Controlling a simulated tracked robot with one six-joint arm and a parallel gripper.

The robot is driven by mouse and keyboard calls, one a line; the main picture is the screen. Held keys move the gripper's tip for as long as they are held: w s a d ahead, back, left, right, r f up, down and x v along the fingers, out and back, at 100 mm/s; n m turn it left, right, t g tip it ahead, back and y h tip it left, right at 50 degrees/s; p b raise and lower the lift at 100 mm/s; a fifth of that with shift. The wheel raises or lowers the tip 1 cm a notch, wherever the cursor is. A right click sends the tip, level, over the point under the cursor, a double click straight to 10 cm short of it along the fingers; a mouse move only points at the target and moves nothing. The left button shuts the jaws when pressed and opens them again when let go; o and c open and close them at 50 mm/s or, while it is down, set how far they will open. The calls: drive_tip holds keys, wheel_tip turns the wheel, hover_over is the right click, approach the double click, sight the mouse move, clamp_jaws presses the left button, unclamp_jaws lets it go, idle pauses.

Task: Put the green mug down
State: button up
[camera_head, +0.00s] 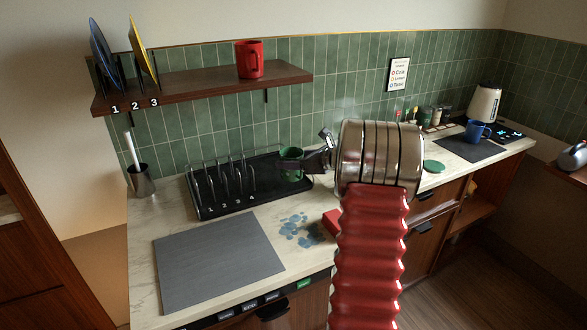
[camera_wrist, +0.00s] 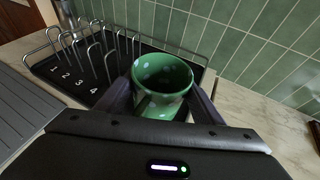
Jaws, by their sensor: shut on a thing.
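The green mug (camera_head: 291,166) is upright at the right end of the black rack tray (camera_head: 208,213). In the wrist view the green mug (camera_wrist: 163,84) has pale spots and an open, empty-looking top. My gripper (camera_head: 306,161) reaches in from the right and is shut on the mug. In the wrist view my gripper's (camera_wrist: 160,102) two dark fingers lie on either side of it. The mug's base is hidden, so I cannot tell whether it touches the tray (camera_wrist: 52,84). The tray has wire slots numbered 1 to 4 on its left part.
A grey mat (camera_head: 218,260) lies at the counter's front left, beside blue spots (camera_head: 298,231) and a red block (camera_head: 331,222). A red mug (camera_head: 249,59) and two plates stand on the shelf (camera_head: 200,84). A blue mug (camera_head: 477,131) and kettle (camera_head: 484,104) are far right.

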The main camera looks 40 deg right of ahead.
drive_tip(key=shift+f, duration=1.6)
drive_tip(key=o, duration=1.3)
drive_tip(key=shift+f, duration=0.1)
drive_tip(key=v, duration=1.2)
